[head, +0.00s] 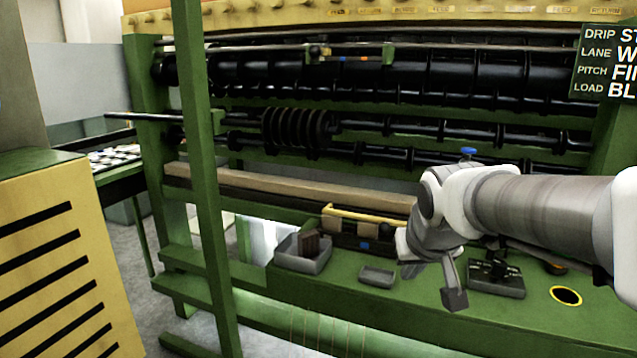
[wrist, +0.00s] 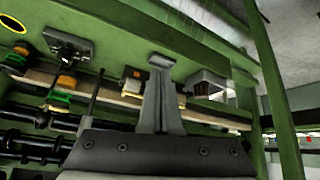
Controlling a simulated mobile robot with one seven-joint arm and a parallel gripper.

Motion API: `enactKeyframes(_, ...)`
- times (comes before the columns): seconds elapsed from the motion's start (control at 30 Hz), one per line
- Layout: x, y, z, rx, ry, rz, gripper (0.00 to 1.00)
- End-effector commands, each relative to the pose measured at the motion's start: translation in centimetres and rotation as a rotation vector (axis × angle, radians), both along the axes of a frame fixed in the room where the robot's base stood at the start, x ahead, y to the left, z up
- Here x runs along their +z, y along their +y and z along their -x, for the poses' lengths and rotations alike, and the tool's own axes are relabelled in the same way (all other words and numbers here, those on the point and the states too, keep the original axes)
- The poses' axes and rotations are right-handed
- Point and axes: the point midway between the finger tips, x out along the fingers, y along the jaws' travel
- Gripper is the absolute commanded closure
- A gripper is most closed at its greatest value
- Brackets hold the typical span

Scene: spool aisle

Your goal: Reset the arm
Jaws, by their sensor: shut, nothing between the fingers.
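My arm reaches in from the right in the head view, over the green machine ledge. My gripper (head: 454,295) points down above the ledge, between a small grey tray (head: 377,276) on its left and a black control box (head: 495,278) on its right. In the wrist view my gripper (wrist: 160,62) has its fingers together with nothing between them. The wrist picture looks turned over, with the ledge (wrist: 120,30) above the rollers.
A grey bin (head: 303,262) with a brown block (head: 311,244) stands on the ledge. A yellow-handled carrier (head: 370,216) is behind my wrist. A yellow ring (head: 566,296) marks the ledge at right. A green post (head: 200,180) and yellow cabinet (head: 65,270) are left.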

Motion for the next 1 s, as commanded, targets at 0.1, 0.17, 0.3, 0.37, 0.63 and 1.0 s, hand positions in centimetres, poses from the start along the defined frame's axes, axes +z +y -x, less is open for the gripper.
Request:
enactKeyframes(0.1,0.0,0.0,5.1,-0.005,0.025,-0.021,1.0)
enactKeyframes(0.17,-0.2,0.2,7.4,-0.005,0.04,-0.029,1.0)
enactKeyframes(0.3,-1.3,0.5,12.2,-0.005,0.074,-0.044,1.0)
enactKeyframes(0.37,-1.8,0.7,14.0,-0.005,0.086,-0.048,1.0)
enactKeyframes(0.63,0.0,1.1,18.0,-0.004,0.12,-0.056,1.0)
enactKeyframes(1.0,9.3,1.1,17.9,-0.004,0.119,-0.056,1.0)
